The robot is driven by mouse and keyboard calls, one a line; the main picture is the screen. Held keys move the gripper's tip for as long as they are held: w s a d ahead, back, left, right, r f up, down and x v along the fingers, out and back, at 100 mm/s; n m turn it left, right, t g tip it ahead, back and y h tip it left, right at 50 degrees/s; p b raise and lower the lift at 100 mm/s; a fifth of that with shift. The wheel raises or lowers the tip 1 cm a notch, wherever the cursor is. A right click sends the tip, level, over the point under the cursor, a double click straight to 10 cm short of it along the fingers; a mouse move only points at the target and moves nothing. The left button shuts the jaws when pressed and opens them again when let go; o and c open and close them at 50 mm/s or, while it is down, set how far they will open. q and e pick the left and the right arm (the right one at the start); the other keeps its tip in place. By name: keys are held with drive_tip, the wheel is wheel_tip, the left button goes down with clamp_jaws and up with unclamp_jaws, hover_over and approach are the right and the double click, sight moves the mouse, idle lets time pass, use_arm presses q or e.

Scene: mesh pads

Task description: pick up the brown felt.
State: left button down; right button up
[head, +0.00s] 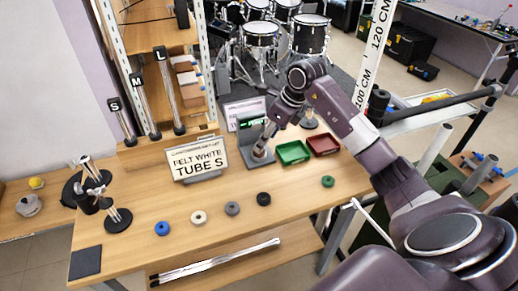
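I cannot make out a brown felt among the ring-shaped pads on the wooden table (130,190). The rings in a loose row are blue (162,228), white (198,217), grey (232,208), black (263,198) and green (328,181). My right arm reaches in from the right and bends down at the back of the table. Its gripper (263,147) is low over a grey device (259,160) beside a green display (252,122). The fingers are too small to tell whether they hold anything. My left gripper is out of view.
A sign reading "FELT WHITE TUBE S" (198,160) stands left of the grey device. A green tray (293,152) and a red tray (323,144) sit to its right. Dark stands (117,218) with metal rods are at the left.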

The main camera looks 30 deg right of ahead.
sight(263, 152)
drive_tip(key=p+x, duration=0.1)
drive_tip(key=x, duration=0.3)
drive_tip(key=shift+d, duration=0.1)
drive_tip(key=shift+w+f, duration=0.3)
drive_tip(key=shift+f, duration=0.3)
drive_tip(key=shift+c, duration=0.6)
drive_tip(key=c, duration=0.5)
drive_tip(key=shift+c, duration=0.9)
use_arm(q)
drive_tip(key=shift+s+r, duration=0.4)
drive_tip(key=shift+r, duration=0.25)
